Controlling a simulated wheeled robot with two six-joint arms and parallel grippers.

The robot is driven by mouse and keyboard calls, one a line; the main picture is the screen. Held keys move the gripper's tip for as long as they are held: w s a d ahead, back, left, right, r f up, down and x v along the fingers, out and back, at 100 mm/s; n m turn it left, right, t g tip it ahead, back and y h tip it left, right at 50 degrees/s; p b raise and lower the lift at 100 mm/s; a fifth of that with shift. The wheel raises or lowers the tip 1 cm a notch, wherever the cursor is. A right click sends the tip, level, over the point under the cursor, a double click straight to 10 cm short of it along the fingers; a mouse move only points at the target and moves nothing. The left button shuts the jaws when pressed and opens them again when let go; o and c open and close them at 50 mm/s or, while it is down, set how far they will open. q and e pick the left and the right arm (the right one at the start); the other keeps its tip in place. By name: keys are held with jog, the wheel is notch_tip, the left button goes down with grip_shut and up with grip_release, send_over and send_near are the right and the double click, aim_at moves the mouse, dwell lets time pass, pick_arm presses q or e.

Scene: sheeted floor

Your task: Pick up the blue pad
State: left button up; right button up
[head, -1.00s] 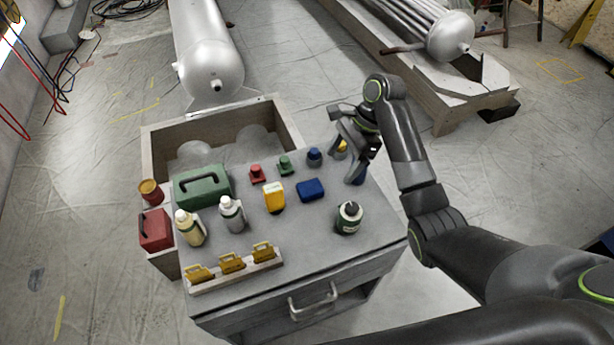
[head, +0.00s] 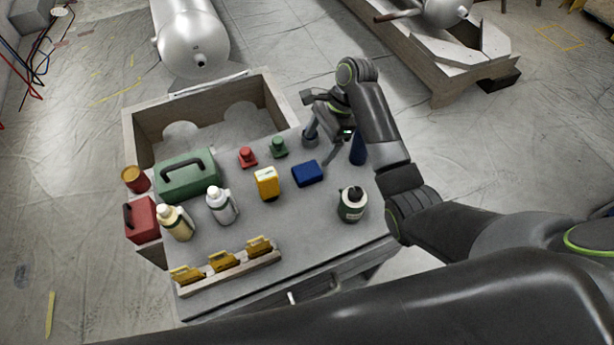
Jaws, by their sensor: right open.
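The blue pad (head: 307,173) is a small dark blue block lying flat on the grey cart top (head: 270,225), right of a yellow item. Nothing covers it in the head view. My right gripper (head: 322,148) is open, its fingers pointing down just beyond the pad and slightly to its right. The fingers look apart from the pad; their exact height is hard to tell. My left gripper is not in view.
Near the pad stand a yellow item (head: 267,183), a green stamp-like piece (head: 278,147), a red one (head: 247,157), a dark blue cone (head: 359,148) and a white-green bottle (head: 352,204). A green toolbox (head: 186,178) stands left. The cart top's front middle is clear.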

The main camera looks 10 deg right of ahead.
aim_at(308, 170)
jog(key=x, duration=0.3)
jog(key=shift+s+a, duration=0.15)
jog(key=shift+s+d+x, duration=0.1)
jog(key=shift+d+x, duration=0.05)
jog(key=shift+x, duration=1.2)
jog(key=shift+s+d+x, duration=0.1)
jog(key=shift+d+x, duration=0.1)
jog(key=shift+x, duration=1.2)
jog(key=shift+f, duration=0.1)
jog(key=shift+c, duration=0.3)
jog(key=c, duration=1)
